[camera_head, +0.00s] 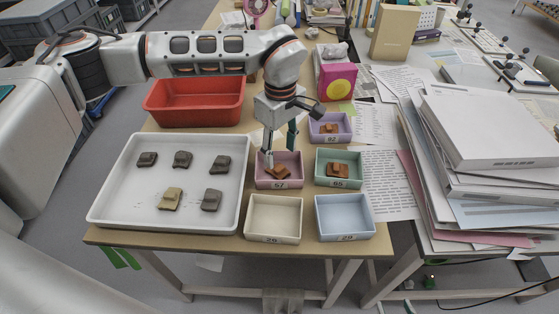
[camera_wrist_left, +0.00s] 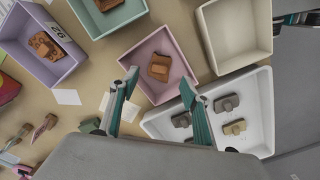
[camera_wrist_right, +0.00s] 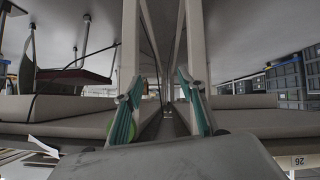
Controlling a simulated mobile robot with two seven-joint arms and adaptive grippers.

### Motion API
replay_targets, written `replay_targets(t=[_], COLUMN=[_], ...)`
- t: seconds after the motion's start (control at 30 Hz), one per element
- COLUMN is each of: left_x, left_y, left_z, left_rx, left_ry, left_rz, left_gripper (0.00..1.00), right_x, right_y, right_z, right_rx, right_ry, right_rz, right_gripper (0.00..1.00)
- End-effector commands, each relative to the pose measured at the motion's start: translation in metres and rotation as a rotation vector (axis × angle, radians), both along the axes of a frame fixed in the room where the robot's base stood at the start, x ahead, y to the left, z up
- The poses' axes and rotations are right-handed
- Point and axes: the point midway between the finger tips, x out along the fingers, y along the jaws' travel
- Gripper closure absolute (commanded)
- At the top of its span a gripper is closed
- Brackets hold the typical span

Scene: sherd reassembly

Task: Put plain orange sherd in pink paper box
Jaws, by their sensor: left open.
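The pink paper box (camera_head: 261,181), labelled 57, stands on the table right of the white tray. An orange-brown sherd (camera_head: 281,173) with a raised piece on top lies inside it. In the left wrist view the sherd (camera_wrist_left: 159,68) rests on the floor of the pink box (camera_wrist_left: 176,94). My left gripper (camera_head: 280,153) is above the box, its fingers apart and empty; its fingertips also show in the left wrist view (camera_wrist_left: 160,80). My right gripper (camera_wrist_right: 158,78) is open and empty, away from the table boxes.
Orange-brown sherds lie in the purple box (camera_head: 345,137) and green box (camera_head: 318,182). The cream box (camera_head: 273,239) and blue box (camera_head: 345,237) are empty. The white tray (camera_head: 115,216) holds several grey and tan sherds. A red bin (camera_head: 196,119) stands behind; paper stacks (camera_head: 490,125) are right.

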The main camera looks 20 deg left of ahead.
Motion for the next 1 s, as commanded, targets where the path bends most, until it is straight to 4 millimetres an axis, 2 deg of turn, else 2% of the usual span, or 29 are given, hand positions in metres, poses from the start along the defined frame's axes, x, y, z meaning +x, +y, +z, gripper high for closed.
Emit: replay_targets(t=[0.03,0.1,0.33,0.67,0.93,1.0], left_x=[0.001,0.001,0.0,0.0,0.0,0.0], left_y=[0.0,0.0,0.0,0.0,0.0,0.0], left_z=[0.014,0.027,0.056,0.062,0.062,0.068], left_rx=[0.001,0.001,0.001,0.0,0.0,0.001], left_ry=[-0.006,-0.005,-0.002,0.001,0.001,-0.006], left_rz=[0.0,0.0,-0.001,-0.001,0.0,0.0], left_gripper=[0.53,0.53,0.53,0.53,0.53,0.53], right_x=[0.0,-0.001,-0.005,-0.009,-0.006,-0.003], right_y=[0.001,0.001,0.003,0.003,0.003,0.003], right_z=[0.003,0.003,0.0,-0.004,0.0,0.006], right_rx=[0.002,0.004,0.007,0.007,0.008,0.008], right_ry=[-0.001,0.0,0.012,0.021,0.013,0.005], right_rz=[0.001,0.0,0.001,0.002,0.001,0.001], right_gripper=[0.6,0.6,0.6,0.6,0.6,0.6])
